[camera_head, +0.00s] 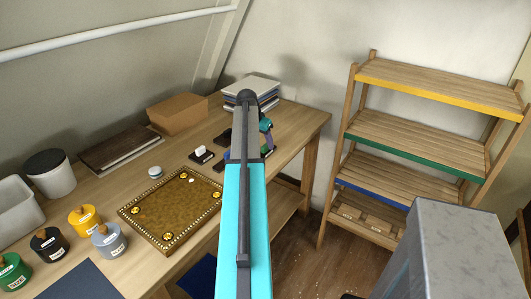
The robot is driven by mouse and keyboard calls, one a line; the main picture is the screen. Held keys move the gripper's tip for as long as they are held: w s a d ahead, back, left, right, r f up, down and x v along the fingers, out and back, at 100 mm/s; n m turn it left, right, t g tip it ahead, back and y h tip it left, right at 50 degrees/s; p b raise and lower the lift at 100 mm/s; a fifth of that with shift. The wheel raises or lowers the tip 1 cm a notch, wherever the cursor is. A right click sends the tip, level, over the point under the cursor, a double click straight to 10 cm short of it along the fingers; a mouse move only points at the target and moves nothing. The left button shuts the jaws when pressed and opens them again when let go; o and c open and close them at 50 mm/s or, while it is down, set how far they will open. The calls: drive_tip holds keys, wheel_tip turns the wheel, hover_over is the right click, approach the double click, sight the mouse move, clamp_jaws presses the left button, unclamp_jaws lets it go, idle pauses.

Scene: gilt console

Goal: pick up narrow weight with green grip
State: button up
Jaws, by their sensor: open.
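No weight with a green grip can be made out for certain. A green pot-like item with a label (12,272) stands at the left edge of the table, partly cut off by the frame. My teal arm reaches up through the middle of the view and covers part of the table. Small teal and purple parts show just right of its far end, and I cannot tell exactly what they are. A small white piece on a dark base (201,154) lies left of the arm.
On the wooden table (125,187) are a gold studded board (170,212), black (48,246), yellow (85,220) and grey-blue (108,241) pots, a grey disc (155,172), a cardboard box (178,114) and stacked books (252,88). A wooden shelf rack (415,137) stands right.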

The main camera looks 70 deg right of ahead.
sight(264, 145)
drive_tip(key=shift+p+x, duration=0.65)
drive_tip(key=shift+x, duration=1.5)
drive_tip(key=shift+c, duration=0.6)
clamp_jaws()
drive_tip(key=shift+r, duration=0.15)
drive_tip(key=shift+r+b, duration=0.65)
drive_tip(key=shift+r, duration=0.7)
drive_tip(key=shift+s+a+r, duration=0.1)
drive_tip(key=shift+r, duration=0.2)
drive_tip(key=s+a+r+b, duration=0.1)
drive_tip(key=s+a+b, duration=0.2)
drive_tip(key=s+a, duration=0.7)
drive_tip(key=shift+a+r, duration=0.25)
drive_tip(key=shift+a, duration=0.9)
